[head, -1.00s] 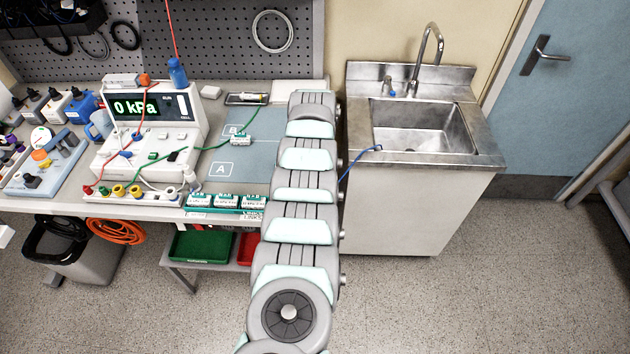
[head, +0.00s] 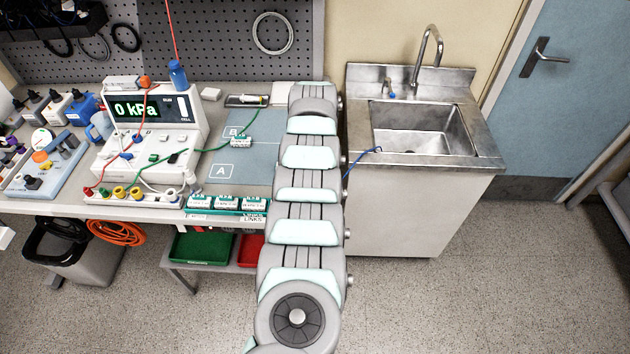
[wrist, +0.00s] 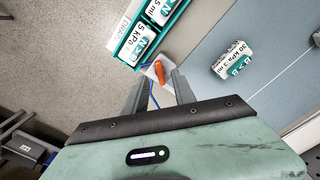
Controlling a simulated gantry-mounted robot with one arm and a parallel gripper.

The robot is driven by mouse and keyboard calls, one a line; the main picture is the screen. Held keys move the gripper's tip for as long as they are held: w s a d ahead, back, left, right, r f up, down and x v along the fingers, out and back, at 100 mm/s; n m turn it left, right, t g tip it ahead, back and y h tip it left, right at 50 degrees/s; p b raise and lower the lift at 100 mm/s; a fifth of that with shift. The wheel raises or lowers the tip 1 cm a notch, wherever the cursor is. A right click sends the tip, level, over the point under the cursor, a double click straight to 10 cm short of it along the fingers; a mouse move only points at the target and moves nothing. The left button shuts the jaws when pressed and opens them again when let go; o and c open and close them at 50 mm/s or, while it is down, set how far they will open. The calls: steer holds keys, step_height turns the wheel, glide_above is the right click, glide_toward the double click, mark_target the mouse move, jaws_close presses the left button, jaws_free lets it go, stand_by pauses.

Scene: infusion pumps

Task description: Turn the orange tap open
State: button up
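The orange tap (wrist: 159,72) shows in the wrist view as a small orange lever on a pale block, beside the end of the green rack. A blue tube runs close to it. My gripper (wrist: 161,88) is open, with its two grey fingers on either side of the lever as seen from the wrist. I cannot tell how far the fingertips are from the lever or whether they touch it. In the head view my arm hides both the tap and the gripper.
The green rack (wrist: 139,42) of labelled white cartridges lies close to the tap. Another cartridge (wrist: 233,58) sits on the blue-grey mat. In the head view, a pump reading 0 kPa (head: 154,108) stands left, and a sink (head: 420,128) stands right. Tubes cross the bench.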

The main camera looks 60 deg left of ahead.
step_height(320, 180, up, 8)
steer(key=shift+w, duration=0.1)
stand_by(0.7)
